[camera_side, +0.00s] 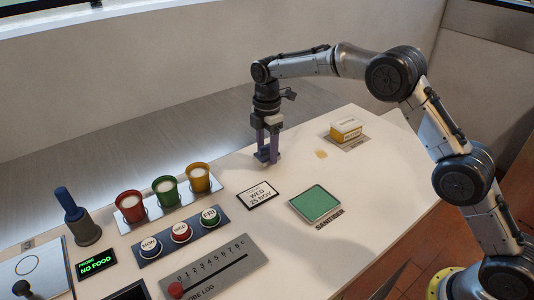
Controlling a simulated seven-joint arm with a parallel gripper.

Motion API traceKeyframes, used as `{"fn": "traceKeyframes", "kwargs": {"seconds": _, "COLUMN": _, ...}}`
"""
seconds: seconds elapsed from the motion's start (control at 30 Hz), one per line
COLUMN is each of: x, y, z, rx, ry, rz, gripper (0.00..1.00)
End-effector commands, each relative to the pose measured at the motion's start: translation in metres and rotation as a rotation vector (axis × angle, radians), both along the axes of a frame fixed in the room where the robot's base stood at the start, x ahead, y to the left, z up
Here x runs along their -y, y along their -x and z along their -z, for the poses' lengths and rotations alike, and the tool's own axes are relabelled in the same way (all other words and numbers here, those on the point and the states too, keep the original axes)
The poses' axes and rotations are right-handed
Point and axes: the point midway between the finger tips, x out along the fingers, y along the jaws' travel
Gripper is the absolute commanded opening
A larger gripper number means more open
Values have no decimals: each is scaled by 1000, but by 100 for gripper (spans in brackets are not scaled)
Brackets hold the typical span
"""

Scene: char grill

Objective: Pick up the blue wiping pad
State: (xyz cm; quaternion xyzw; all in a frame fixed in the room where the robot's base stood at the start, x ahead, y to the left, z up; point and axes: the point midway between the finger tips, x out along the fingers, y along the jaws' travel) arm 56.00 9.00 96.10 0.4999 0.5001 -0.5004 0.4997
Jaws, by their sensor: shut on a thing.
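My gripper (268,154) points down over the far middle of the pale worktop (300,150), left of a yellow-and-white box. Its fingers are shut on a small dark bluish piece at the tips, which I take to be the blue wiping pad; the fingers hide most of it. It is low, at or just above the worktop; I cannot tell whether it touches. No other blue pad shows. A green square (316,203) lies in a pale frame marked SANITISER, nearer and right of the gripper.
A yellow-and-white box (346,129) stands on a grey mat; a small yellowish smear (320,154) lies nearby. A date card (258,194) lies in front of the gripper. Red, green and yellow cups (166,190), day buttons (180,233), a slider panel (215,268) and a blue-handled tool (75,215) fill the left.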

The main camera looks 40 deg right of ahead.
Motion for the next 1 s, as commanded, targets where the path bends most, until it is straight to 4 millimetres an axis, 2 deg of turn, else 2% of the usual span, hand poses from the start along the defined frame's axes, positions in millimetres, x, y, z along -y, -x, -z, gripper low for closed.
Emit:
{"fn": "traceKeyframes", "kwargs": {"seconds": 0.1, "x": 0, "y": -1, "z": -20, "rx": 7, "ry": -1, "rz": 0, "gripper": 4}}
{"fn": "traceKeyframes", "kwargs": {"seconds": 0.17, "x": 1, "y": 9, "z": -30, "rx": 5, "ry": -1, "rz": 0, "gripper": 4}}
{"fn": "traceKeyframes", "kwargs": {"seconds": 0.4, "x": 9, "y": 55, "z": -83, "rx": 4, "ry": -1, "rz": 0, "gripper": 4}}
{"fn": "traceKeyframes", "kwargs": {"seconds": 0.7, "x": 18, "y": 111, "z": -105, "rx": 3, "ry": 0, "rz": 0, "gripper": 4}}
{"fn": "traceKeyframes", "kwargs": {"seconds": 1.0, "x": 22, "y": 136, "z": -115, "rx": 1, "ry": 0, "rz": 0, "gripper": 4}}
